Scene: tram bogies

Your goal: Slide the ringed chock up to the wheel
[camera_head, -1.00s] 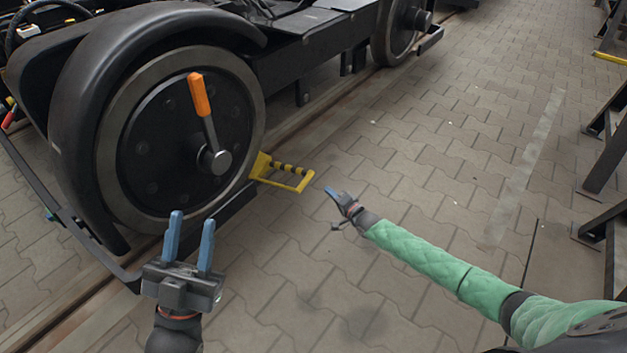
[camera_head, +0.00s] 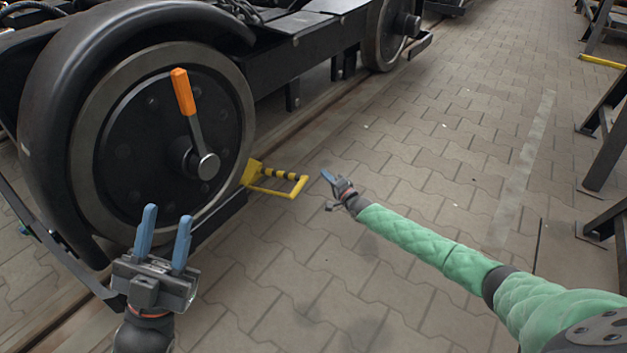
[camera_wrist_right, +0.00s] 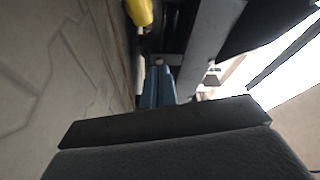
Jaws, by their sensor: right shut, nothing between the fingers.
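The yellow chock (camera_head: 251,173) sits low at the right side of the near wheel (camera_head: 160,140), by the rail. Whether it touches the wheel I cannot tell. Its yellow frame-like handle (camera_head: 285,193), with a black-banded bar, sticks out to the right over the paving. My right gripper (camera_head: 325,174) is shut and empty, just right of the handle's end and apart from it. In the right wrist view its blue fingers (camera_wrist_right: 158,87) are together, and a yellow part (camera_wrist_right: 140,12) shows at the top edge. My left gripper (camera_head: 167,212) is open and empty in front of the wheel.
An orange-handled lever (camera_head: 184,92) stands out from the wheel hub. The black bogie frame (camera_head: 285,60) runs back above the rail. Dark steel stands (camera_head: 607,150) line the right edge. The paved floor (camera_head: 420,165) between is clear.

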